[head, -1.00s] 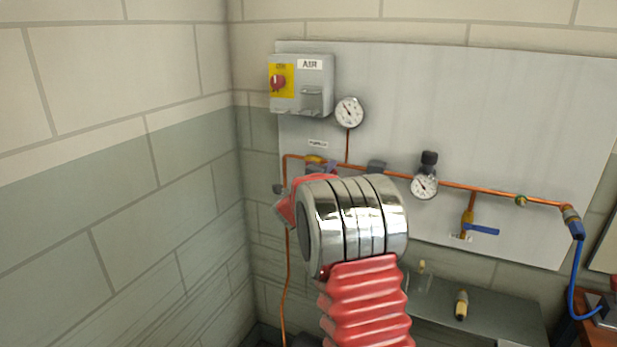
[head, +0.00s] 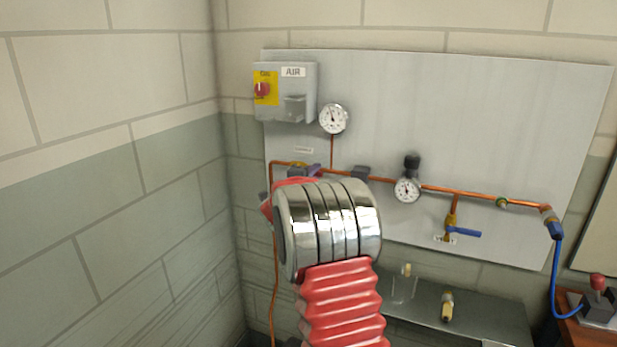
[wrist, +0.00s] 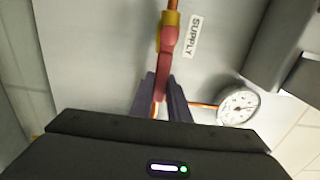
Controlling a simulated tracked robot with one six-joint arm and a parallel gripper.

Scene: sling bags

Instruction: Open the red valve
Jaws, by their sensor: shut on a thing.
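The red valve handle (wrist: 166,50) shows in the wrist view, a red lever joined to a brass valve body (wrist: 170,18) on a copper pipe. My gripper (wrist: 161,88) is shut on the handle, with a dark finger on either side of its lower part. The fingers hide some of the handle. In the head view the brass valve body (head: 297,164) sits on the pipe at the left of the grey panel (head: 480,110), with a purple fingertip (head: 314,169) just right of it. My arm covers the rest of the gripper there.
A white "SUPPLY" label (wrist: 193,37) is beside the valve. A pressure gauge (head: 333,118) and a grey AIR box (head: 285,92) are above it. Right along the pipe are a second gauge (head: 407,189) and a blue-handled valve (head: 465,233). A grey shelf (head: 485,315) lies below.

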